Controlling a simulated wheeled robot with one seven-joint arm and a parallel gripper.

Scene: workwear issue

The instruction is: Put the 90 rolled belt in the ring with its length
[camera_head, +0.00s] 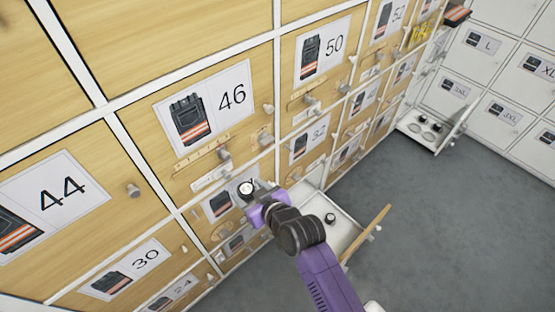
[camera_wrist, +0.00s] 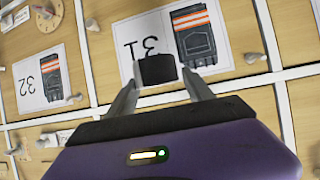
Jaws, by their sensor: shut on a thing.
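My gripper (camera_head: 250,194) is shut on a small dark roll with a pale round top (camera_head: 246,187), held in front of the wooden cabinet doors. In the wrist view the roll (camera_wrist: 158,69) shows as a dark block between the two fingers, in front of the 31 label. I cannot read a number on it. An open drawer (camera_head: 345,232) lies below and right of my gripper, with another dark roll (camera_head: 330,218) inside. A white open compartment (camera_head: 420,138) at the right holds dark round items. I cannot make out rings or their length marks.
Wooden doors with knobs and labels such as 46 (camera_head: 232,95), 44 (camera_head: 62,193) and 50 (camera_head: 334,44) fill the left. A wooden drawer front (camera_head: 368,232) sticks out over the floor. White lockers (camera_head: 490,75) stand at the right. The grey floor (camera_head: 450,215) is clear.

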